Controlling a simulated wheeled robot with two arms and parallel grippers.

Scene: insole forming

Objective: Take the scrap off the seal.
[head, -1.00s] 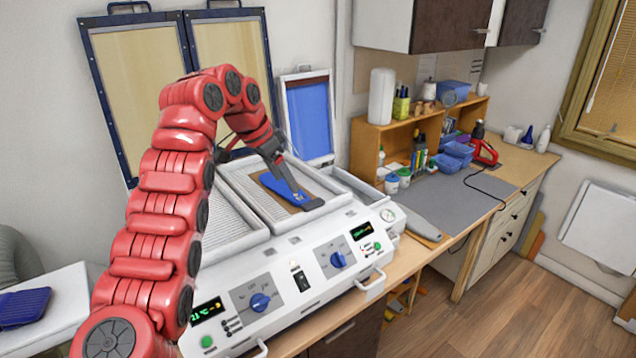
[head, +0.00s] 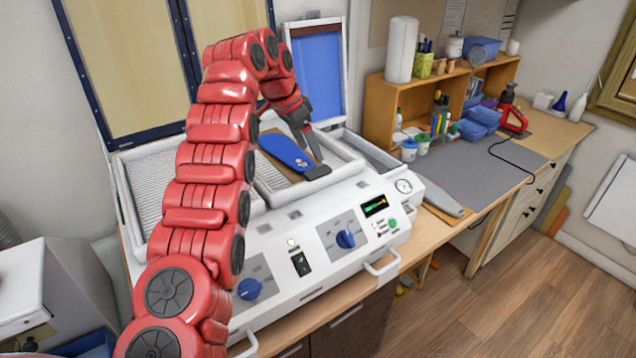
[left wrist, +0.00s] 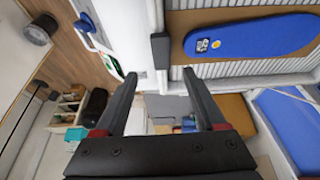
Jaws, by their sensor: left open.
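A small dark grey block, likely the scrap (head: 317,172), lies on the white front rim, the seal (head: 300,186), of the right-hand forming bed. In the left wrist view the scrap (left wrist: 160,50) sits across the rim, just beyond and between the fingertips. My left gripper (head: 313,156) points down close above it. It is open in the left wrist view (left wrist: 160,76), with nothing held. A blue insole (head: 287,150) on a brown board (head: 276,160) lies in the bed behind the scrap. My right gripper is not in view.
The white machine (head: 330,225) has blue knobs, displays and front handles. A blue-filled frame (head: 317,75) stands upright behind the bed. To the right are a grey mat (head: 470,175) and a wooden shelf (head: 376,115) with bottles and tubs. Wood floor is open at front right.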

